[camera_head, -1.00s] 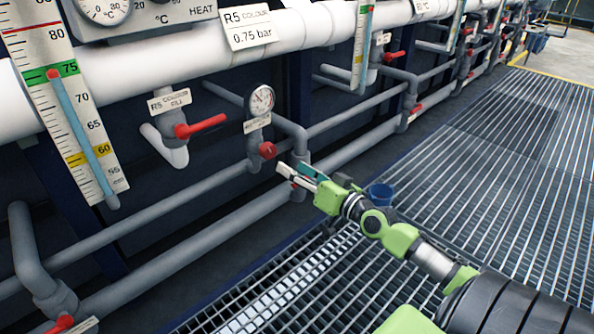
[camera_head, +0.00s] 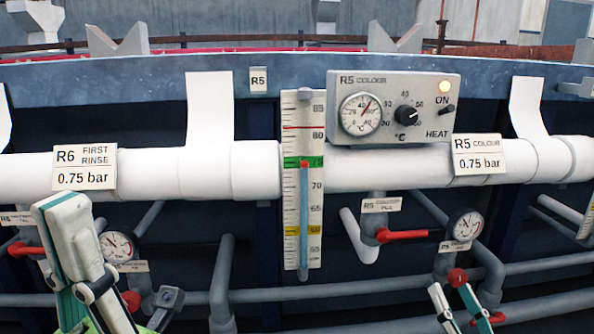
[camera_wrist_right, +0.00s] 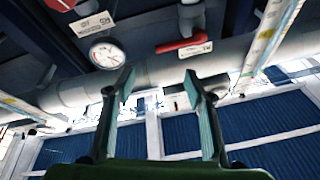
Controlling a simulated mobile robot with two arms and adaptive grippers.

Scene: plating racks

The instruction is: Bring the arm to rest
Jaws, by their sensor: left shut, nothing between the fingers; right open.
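My left gripper (camera_head: 62,207) stands large at the lower left of the head view, fingers up and shut together with nothing between them. It covers part of the pipework behind it. My right gripper (camera_head: 447,283) is at the lower right of the head view, its fingers apart, in front of the red round knob (camera_head: 457,277) below a gauge. In the right wrist view the right gripper (camera_wrist_right: 158,80) is open and empty. The rest of my right arm is out of the head view.
A pressure gauge (camera_head: 466,225) and a red lever valve (camera_head: 402,235) are near my right gripper. The white pipe (camera_head: 260,170) runs across, with a level scale (camera_head: 302,255) and the heat control box (camera_head: 385,135). Another gauge (camera_head: 116,247) is by my left gripper.

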